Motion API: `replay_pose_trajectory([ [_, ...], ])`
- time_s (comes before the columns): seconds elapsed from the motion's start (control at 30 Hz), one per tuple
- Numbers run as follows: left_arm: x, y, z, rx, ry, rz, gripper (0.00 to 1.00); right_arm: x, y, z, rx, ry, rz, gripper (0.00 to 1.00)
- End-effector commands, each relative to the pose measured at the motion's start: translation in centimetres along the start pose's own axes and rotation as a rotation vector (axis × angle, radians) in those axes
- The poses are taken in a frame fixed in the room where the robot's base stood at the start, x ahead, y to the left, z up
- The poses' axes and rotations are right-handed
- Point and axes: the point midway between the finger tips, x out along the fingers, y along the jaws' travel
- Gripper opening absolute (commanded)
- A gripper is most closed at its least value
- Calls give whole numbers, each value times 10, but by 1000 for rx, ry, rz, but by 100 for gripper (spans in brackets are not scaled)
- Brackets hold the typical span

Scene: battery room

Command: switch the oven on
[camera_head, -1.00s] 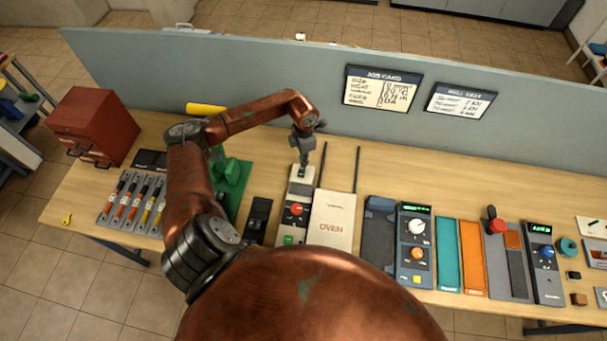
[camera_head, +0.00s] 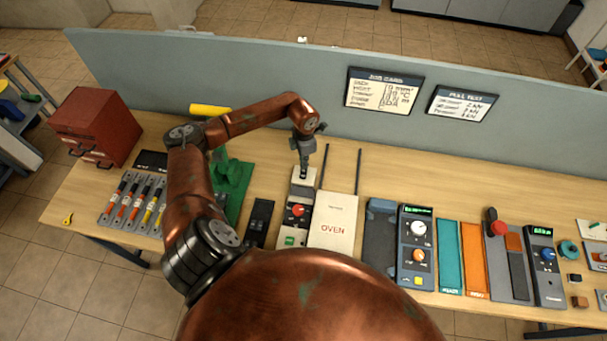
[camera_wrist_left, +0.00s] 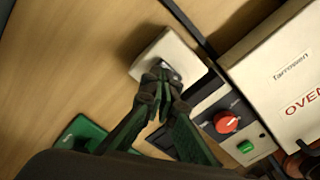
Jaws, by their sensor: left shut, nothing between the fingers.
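The oven is a cream box with a red OVEN label (camera_head: 333,230) on the bench; it also shows in the left wrist view (camera_wrist_left: 280,75). Beside its left side is a narrow control unit with a red knob (camera_head: 297,210) and a green button (camera_head: 290,240). The knob (camera_wrist_left: 227,122) and button (camera_wrist_left: 245,146) also show in the left wrist view. At the unit's far end is a pale switch plate (camera_head: 301,187). My left gripper (camera_head: 303,172) is shut and empty, pointing down, its tips at the plate's small metal part, which they partly hide. I cannot tell whether they touch.
A green fixture (camera_head: 232,172) stands left of the plate, with a black device (camera_head: 260,222) nearer. A dark pad (camera_head: 380,235) and a dial instrument (camera_head: 416,240) lie right of the oven. Two dark rods extend behind the oven. A grey partition (camera_head: 250,85) closes the back.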

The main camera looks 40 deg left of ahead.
Motion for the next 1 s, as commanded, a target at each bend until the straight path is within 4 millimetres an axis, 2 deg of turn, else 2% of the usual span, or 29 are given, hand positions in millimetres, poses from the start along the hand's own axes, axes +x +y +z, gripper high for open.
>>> replay_pose_trajectory([
  [1.0, 8, 0, 0, -1, 0, 0, 0, 6, 1, 4, -1, -5, 1, 0],
])
